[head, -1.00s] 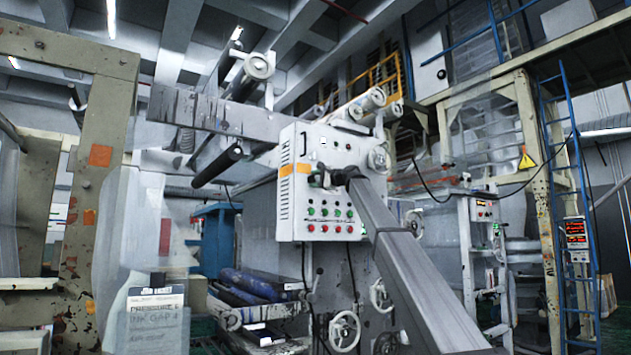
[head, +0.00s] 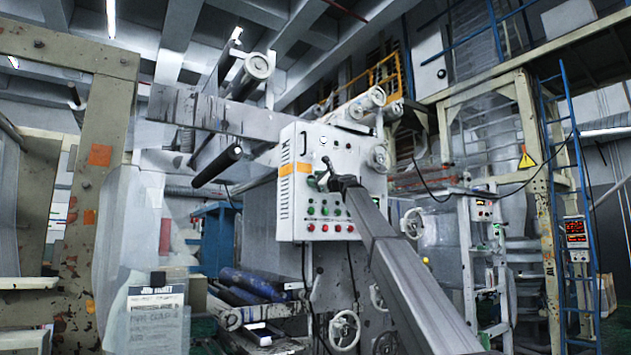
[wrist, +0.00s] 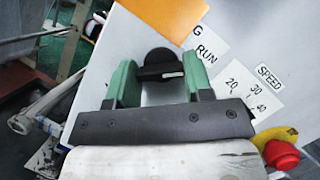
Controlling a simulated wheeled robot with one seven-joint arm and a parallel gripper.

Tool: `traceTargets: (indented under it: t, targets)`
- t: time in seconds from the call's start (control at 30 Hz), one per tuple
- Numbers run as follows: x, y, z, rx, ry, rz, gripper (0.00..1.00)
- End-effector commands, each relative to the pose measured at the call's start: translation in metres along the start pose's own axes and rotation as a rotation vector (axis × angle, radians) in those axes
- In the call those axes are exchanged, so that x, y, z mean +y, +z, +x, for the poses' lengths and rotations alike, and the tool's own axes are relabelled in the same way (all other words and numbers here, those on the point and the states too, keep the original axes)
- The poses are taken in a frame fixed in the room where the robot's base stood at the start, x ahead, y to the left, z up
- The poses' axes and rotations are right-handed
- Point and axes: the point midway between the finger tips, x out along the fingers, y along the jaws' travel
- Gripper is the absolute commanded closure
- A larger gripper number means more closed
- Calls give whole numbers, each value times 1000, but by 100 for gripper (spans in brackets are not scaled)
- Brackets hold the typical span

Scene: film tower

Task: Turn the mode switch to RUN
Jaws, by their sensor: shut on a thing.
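The mode switch (wrist: 160,68) is a round black knob with a raised bar, on the light grey control panel (wrist: 235,25). In the wrist view the bar lies nearly level across the picture, between the two green fingers of my gripper (wrist: 160,82). The fingers are shut on the ends of the bar. I cannot tell which end is the pointer. A label (wrist: 208,50) to the upper right of the knob reads RUN, with a G above it. In the head view my gripper (head: 321,181) is at the upper middle of the panel (head: 298,205) and hides the switch.
A SPEED label (wrist: 269,76) and number scale (wrist: 250,97) lie right of the switch. A red button on a yellow base (wrist: 281,154) is at lower right. Rows of green and red buttons (head: 324,227) sit low on the panel. An orange strip (wrist: 170,15) is above the switch.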

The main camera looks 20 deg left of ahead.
Motion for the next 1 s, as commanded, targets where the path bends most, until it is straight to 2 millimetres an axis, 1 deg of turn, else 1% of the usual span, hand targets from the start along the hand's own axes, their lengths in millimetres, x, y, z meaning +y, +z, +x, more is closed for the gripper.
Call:
traceTargets:
  t: [0.47, 0.5, 0.53, 0.57, 0.87, 1.0]
  targets:
    - [1, -1, -1, 2, -5, 13, 77]
    - [1, -1, -1, 2, -5, 13, 44]
    - [1, -1, -1, 2, -5, 13, 34]
    - [1, -1, -1, 2, -5, 13, 28]
    - [1, 0, -1, 1, -5, 12, 28]
    - [1, 0, -8, 1, -5, 12, 28]
